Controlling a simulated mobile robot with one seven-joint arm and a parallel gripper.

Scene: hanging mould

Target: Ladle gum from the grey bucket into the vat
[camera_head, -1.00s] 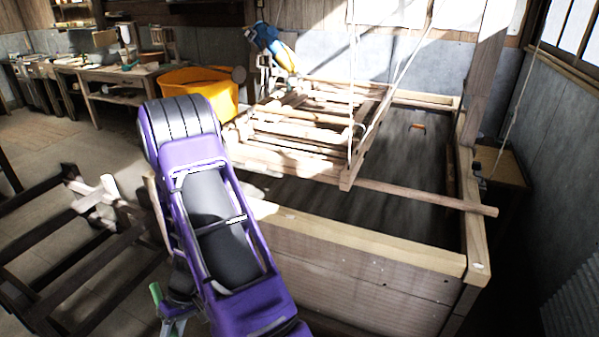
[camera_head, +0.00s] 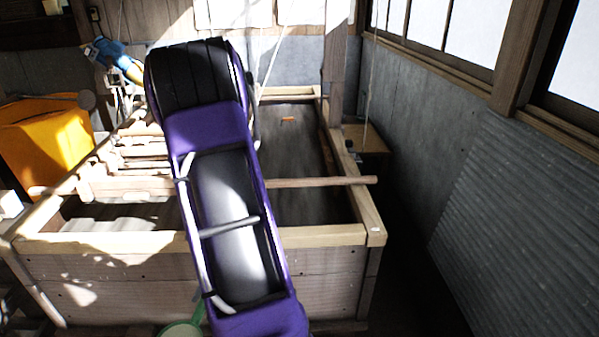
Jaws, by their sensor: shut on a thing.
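The vat (camera_head: 340,235) is a large wooden box with a pale rim, in the middle of the head view. Dark liquid or a dark floor (camera_head: 300,205) shows inside it. My purple and black arm (camera_head: 225,200) crosses in front of the vat's near wall and hides part of it. A green-rimmed, pale round thing (camera_head: 182,329) with a green stem, perhaps the ladle, shows at the bottom edge beside my arm, partly cut off. My gripper is not visible; it is out of frame or behind the arm. I see no grey bucket.
A wooden frame (camera_head: 130,158) hangs over the vat's left part, and a pole (camera_head: 320,182) lies across the vat. A yellow tub (camera_head: 45,140) stands at the left. A corrugated wall (camera_head: 520,220) closes the right side, with a dark narrow floor gap beside the vat.

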